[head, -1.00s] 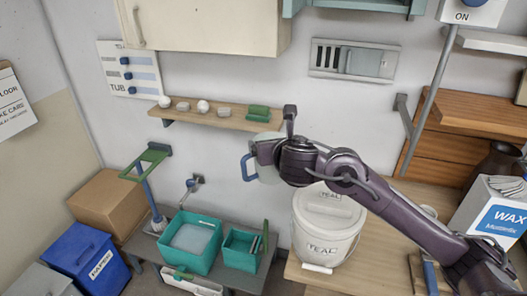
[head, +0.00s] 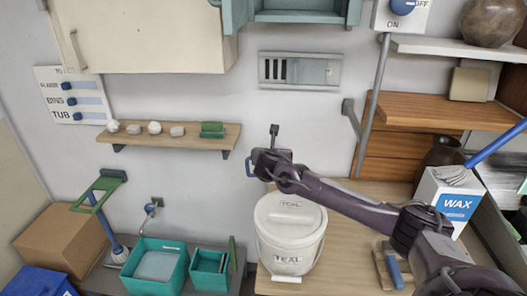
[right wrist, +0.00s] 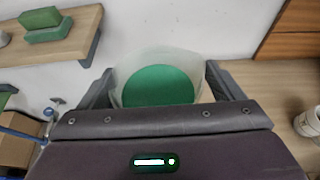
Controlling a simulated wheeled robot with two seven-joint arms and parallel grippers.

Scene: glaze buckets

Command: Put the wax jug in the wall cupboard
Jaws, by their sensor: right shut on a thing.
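The wax jug is a translucent vessel with green contents (right wrist: 158,86), held between the fingers of my right gripper in the right wrist view. My right gripper (right wrist: 160,92) is shut on the jug, in the air above and behind the TEAL bucket, right of the small shelf. The cream wall cupboard (head: 150,38) hangs at the upper left with its door closed and a bar handle on the left. My left gripper is not in view.
The lidded TEAL bucket (head: 290,240) stands on the wooden bench (head: 345,255). A small wall shelf (head: 175,136) holds pale lumps and a green block. A teal open wall unit (head: 300,16) hangs at top centre. A WAX box (head: 452,200) stands at right.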

